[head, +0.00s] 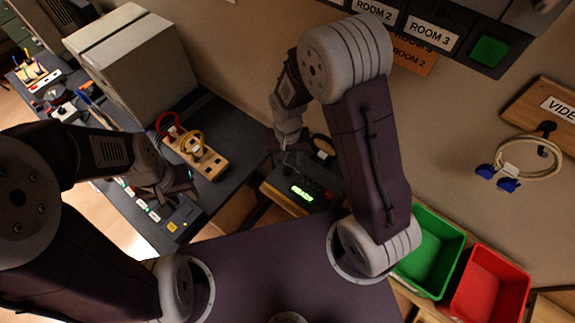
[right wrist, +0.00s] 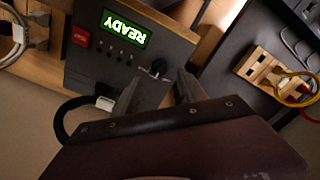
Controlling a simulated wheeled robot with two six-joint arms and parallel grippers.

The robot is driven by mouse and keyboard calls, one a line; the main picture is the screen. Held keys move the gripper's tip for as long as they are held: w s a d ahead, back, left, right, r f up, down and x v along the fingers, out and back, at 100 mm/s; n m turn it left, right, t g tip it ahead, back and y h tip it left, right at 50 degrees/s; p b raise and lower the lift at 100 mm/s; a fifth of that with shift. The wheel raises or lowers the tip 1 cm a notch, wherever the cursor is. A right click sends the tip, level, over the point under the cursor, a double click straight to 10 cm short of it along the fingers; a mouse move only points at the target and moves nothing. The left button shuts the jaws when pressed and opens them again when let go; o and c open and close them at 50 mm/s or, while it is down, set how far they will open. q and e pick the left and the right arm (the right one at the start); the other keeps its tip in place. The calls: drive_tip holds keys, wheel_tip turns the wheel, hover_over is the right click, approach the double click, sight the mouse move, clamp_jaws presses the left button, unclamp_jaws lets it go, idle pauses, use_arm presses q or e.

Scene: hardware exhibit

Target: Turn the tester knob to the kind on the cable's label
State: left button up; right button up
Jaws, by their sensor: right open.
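The tester (head: 303,188) is a dark box with a lit green READY display. In the right wrist view, the tester (right wrist: 88,68) shows upside down with a red button (right wrist: 80,37), small dots and a dark knob (right wrist: 158,68) with a pale mark. My right gripper (right wrist: 167,88) is open, its fingertips close to the knob; contact cannot be told. In the head view my right gripper (head: 288,150) is over the tester's back left. A black cable (right wrist: 70,112) with a white label (right wrist: 104,103) loops beside the tester; its text is unreadable. My left gripper (head: 182,187) is over the dark bench.
A power strip (head: 208,162) with red and yellow cables lies on the bench (head: 228,115) near a beige box (head: 135,60). A green bin (head: 432,245) and red bin (head: 490,288) stand at right. A coiled cable with blue plugs (head: 507,180) hangs under a VIDEO sign (head: 558,107).

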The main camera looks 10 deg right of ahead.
sight(288, 169)
wheel_tip(288, 169, up, 4)
idle(0.5)
